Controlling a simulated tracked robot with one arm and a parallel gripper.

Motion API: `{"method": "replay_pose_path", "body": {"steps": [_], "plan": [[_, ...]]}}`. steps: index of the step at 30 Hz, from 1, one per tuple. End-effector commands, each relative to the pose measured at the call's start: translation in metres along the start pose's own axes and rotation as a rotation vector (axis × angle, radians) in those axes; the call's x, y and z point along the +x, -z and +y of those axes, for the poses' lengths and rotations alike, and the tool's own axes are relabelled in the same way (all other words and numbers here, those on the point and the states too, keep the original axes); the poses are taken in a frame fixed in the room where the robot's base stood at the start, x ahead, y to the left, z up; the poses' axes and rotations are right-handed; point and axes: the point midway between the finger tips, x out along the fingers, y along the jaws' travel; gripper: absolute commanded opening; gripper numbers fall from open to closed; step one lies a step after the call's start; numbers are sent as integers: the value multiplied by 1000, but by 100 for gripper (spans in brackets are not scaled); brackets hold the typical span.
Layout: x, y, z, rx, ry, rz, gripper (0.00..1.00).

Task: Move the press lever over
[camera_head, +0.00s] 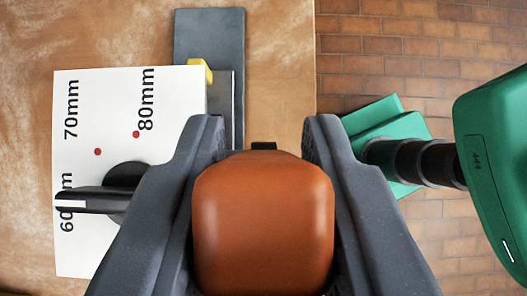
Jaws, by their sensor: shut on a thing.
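A rounded orange-brown grip (263,225), apparently the press lever's handle, fills the lower middle of the view, close to the camera. A small black piece (263,146) shows just beyond its far end. My gripper (268,135) has one dark grey finger on each side of the grip and is shut on it. The rest of the lever and its pivot are hidden beneath the grip and the fingers.
A white plate (85,240) marked 60mm, 70mm and 80mm lies at left, with red dots and a black pointer knob (85,199) near 60mm. A dark grey plate (210,35) and yellow piece (200,70) adjoin it. The wooden tabletop (280,60) ends at the brick floor (410,45).

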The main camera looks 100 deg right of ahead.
Motion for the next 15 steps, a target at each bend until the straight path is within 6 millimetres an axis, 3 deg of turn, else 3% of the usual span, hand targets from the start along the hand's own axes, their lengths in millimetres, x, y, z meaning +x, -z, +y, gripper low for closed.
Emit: {"method": "replay_pose_path", "body": {"steps": [15], "plan": [[-8,-17,-1,7,-4,128,0]]}}
